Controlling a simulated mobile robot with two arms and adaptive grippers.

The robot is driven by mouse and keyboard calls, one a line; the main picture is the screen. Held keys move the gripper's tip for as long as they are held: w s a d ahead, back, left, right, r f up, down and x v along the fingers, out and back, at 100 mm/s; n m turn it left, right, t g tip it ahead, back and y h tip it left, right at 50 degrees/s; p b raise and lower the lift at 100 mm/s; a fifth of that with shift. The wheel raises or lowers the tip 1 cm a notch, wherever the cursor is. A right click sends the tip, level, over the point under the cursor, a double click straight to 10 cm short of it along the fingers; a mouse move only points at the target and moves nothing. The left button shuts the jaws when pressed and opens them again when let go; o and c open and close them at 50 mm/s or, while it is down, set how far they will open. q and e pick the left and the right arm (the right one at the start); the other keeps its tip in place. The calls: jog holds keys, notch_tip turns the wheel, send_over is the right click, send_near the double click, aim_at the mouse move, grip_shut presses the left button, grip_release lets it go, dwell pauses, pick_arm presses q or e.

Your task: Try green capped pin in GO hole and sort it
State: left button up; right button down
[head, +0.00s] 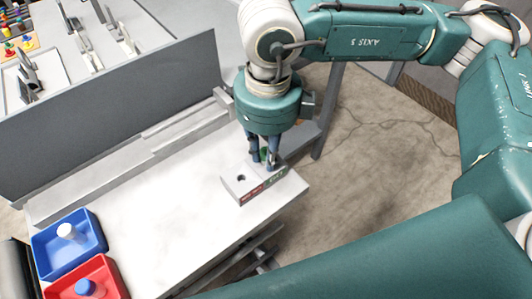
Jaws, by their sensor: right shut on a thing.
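My right gripper (264,158) points down over the gauge block and is shut on the green capped pin (265,153). The green cap shows between the fingers; the pin's lower part is hidden, so I cannot tell whether it is in the hole. The gauge block (238,190) is grey, with a red label and a green label on its front face. The pin is at its green-labelled end. An open dark hole (241,178) shows at its red-labelled end. A blue tray (43,243) and a red tray (112,272) stand at the table's lower left. My left gripper is not in view.
The blue tray holds a white capped piece (66,231); the red tray holds a blue capped piece (86,287). A grey upright panel (110,110) runs behind the white table (170,215). The table's middle is clear.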

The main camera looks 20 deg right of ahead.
dwell(0.6)
jog(key=shift+r+p, duration=1.5)
jog(key=shift+r, duration=2.15)
